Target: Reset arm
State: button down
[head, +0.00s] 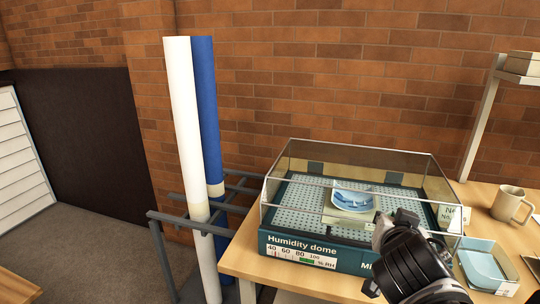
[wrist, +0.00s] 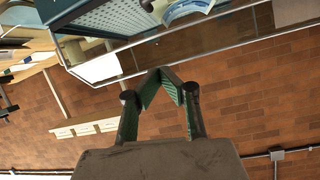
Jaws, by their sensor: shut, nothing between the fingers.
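My gripper (wrist: 161,72) is shut and empty, its two green-padded fingers meeting at the tips in the wrist view. In the head view, my dark wrist and gripper (head: 396,226) appear in front of the right part of the humidity dome (head: 290,246). The dome is a clear-walled box on a teal base with a perforated floor. A small tray with a blue-and-white curved piece (head: 352,199) lies inside it. In the wrist view, the dome's frame (wrist: 150,41) crosses the top, beyond the fingertips. The fingertips are hard to make out in the head view.
The dome stands on a wooden table (head: 243,257). A mug (head: 509,204) and a shallow box with a pale blue piece (head: 483,268) are at right, near a shelf post (head: 480,118). White and blue rolls (head: 181,120) stand in a rack at left.

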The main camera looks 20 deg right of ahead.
jog(key=a+f+n+g+y, duration=0.2)
jog(key=a+n+y, duration=0.2)
jog(key=a, duration=0.5)
jog(key=a+f+n+g+y+p, duration=0.1)
jog(key=a+f+n+y, duration=0.2)
jog(key=a, duration=0.7)
jog(key=s+n+y, duration=0.1)
jog(key=n, duration=0.1)
jog(key=shift+f+n+g+y, duration=0.25)
jog(key=shift+n+g+y, duration=0.05)
jog(key=shift+g, duration=0.1)
jog(key=shift+d, duration=0.2)
